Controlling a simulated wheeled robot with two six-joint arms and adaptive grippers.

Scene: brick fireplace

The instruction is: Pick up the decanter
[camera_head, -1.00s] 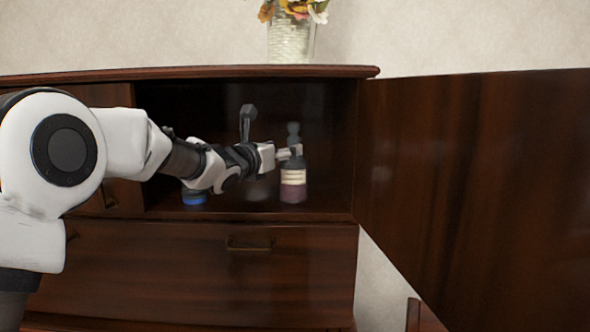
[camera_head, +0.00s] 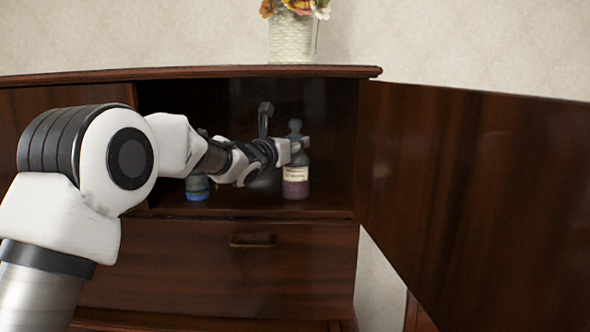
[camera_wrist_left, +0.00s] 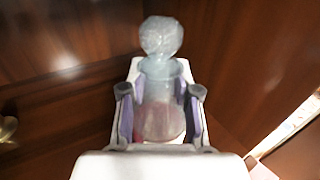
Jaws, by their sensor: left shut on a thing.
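The decanter (camera_head: 295,180) is a glass bottle with a round stopper, a pale label and dark reddish liquid. It is upright inside the open cabinet compartment, near its right side. My left gripper (camera_head: 302,146) is shut on the decanter's upper part, below the stopper. In the left wrist view the decanter (camera_wrist_left: 161,70) stands between the two fingers of my left gripper (camera_wrist_left: 160,110), stopper toward the top of the picture. I cannot tell whether its base touches the shelf. My right gripper is not in view.
The cabinet door (camera_head: 470,180) stands open on the right. A bottle with a blue base (camera_head: 197,188) is in the compartment, partly behind my left arm. A flower vase (camera_head: 291,38) stands on the cabinet top. A drawer with a handle (camera_head: 252,240) is below.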

